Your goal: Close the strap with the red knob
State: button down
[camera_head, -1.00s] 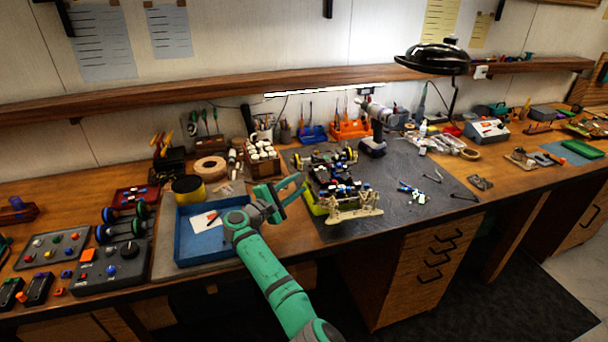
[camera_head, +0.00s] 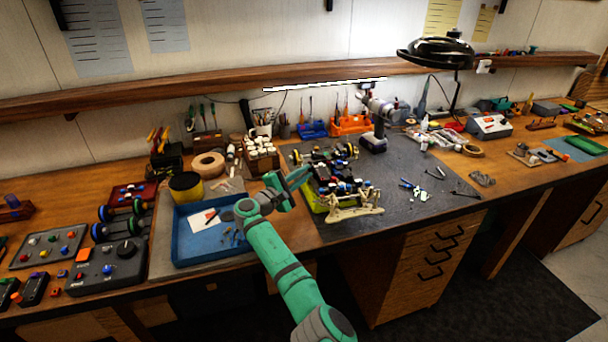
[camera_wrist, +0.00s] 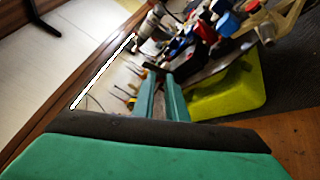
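The RC racecar (camera_head: 338,178) sits on a lime-green stand (camera_head: 317,206) on the grey mat. Small red and blue parts show on it, but which one is the strap's red knob is too small to tell. In the wrist view, a blue knob (camera_wrist: 228,24) and a red part (camera_wrist: 252,6) show on the car near the top edge. My gripper (camera_head: 303,177) is just left of the car, above the bench and apart from it. Its two fingers (camera_wrist: 160,76) show a narrow gap with nothing between them. The strap itself is not clearly visible.
A blue tray (camera_head: 180,250) with small items lies left of the car, beneath my arm. A cordless drill (camera_head: 375,138) stands behind the car. Pliers (camera_head: 412,190) and small tools lie to its right on the mat (camera_head: 440,215). A black lamp (camera_head: 437,50) hangs above.

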jog(key=d+r+m+g+y, duration=0.1)
jog(key=y, duration=0.1)
jog(key=d+r+m+g+y, duration=0.1)
jog(key=m+g+y, duration=0.1)
jog(key=d+r+m+g+y, duration=0.1)
jog(key=m+g+y, duration=0.1)
jog(key=y, duration=0.1)
jog(key=shift+w+r, duration=0.15)
jog(key=shift+w, duration=0.25)
jog(key=shift+w+d+r+m+g+y, duration=0.15)
jog(key=shift+d+m+g+y, duration=0.15)
jog(key=shift+y, duration=0.6)
jog(key=d+m+g+y, duration=0.1)
jog(key=y, duration=0.1)
jog(key=shift+w+d+y, duration=0.1)
jog(key=shift+d+y, duration=0.3)
jog(key=y, duration=0.1)
jog(key=d+m+g+y, duration=0.1)
jog(key=y, duration=0.1)
jog(key=shift+w+d+f, duration=0.15)
jog(key=shift+w+f, duration=0.05)
jog(key=shift+f, duration=0.2)
jog(key=shift+d+f+m+y, duration=0.1)
jog(key=shift+f+m+y, duration=0.1)
jog(key=shift+m+y, duration=0.3)
jog(key=shift+f, duration=0.1)
